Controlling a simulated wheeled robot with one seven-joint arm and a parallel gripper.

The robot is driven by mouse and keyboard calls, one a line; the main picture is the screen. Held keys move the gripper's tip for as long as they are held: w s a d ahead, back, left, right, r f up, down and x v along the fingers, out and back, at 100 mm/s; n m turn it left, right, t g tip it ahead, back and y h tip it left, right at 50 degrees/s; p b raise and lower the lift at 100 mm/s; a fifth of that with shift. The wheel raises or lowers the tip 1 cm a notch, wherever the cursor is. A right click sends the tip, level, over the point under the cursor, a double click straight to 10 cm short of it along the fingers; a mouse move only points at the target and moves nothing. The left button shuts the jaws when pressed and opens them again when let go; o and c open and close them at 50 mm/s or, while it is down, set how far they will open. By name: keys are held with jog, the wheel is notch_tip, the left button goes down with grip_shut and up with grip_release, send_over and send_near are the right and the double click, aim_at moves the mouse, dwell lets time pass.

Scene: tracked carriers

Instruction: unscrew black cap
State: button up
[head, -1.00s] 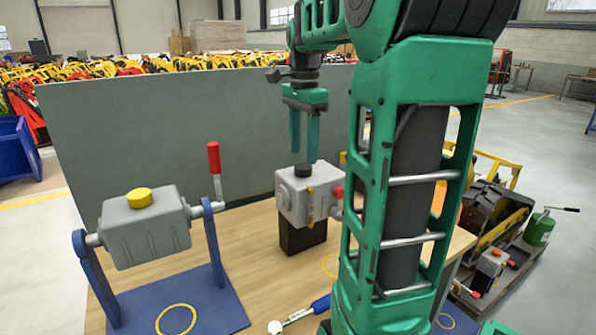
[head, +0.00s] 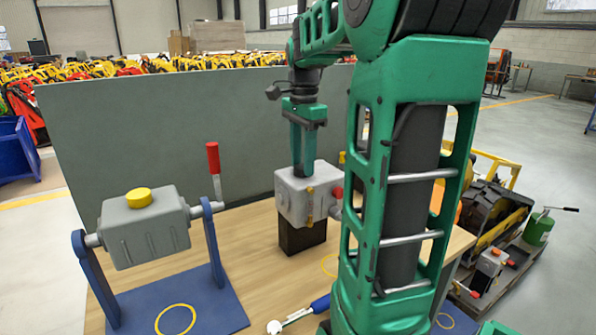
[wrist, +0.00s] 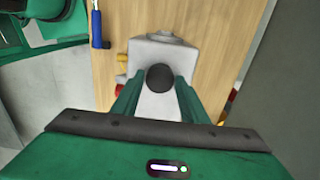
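The black cap (wrist: 160,78) sits on top of a small grey housing (head: 291,200), which stands on a dark block (head: 301,238) on the wooden bench. My gripper (head: 303,172) points straight down at the top of this housing. In the wrist view its two fingertips (wrist: 160,80) flank the cap left and right and appear to meet its sides. In the head view the fingers hide the cap. The housing has a red knob (head: 337,192) and a brass-coloured fitting (head: 310,203) on its side.
A larger grey housing (head: 147,232) with a yellow cap (head: 139,197) hangs in a blue stand (head: 219,298) with a red-handled lever (head: 214,165) at left. A grey-green panel (head: 190,130) rises behind the bench. A blue-handled tool (head: 319,304) lies in front.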

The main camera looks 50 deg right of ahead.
jog(key=n, duration=0.3)
jog(key=shift+w, duration=0.1)
jog(key=n, duration=0.4)
jog(key=shift+n, duration=1.5)
jog(key=shift+n, duration=0.8)
jog(key=n, duration=0.6)
jog(key=shift+n, duration=1)
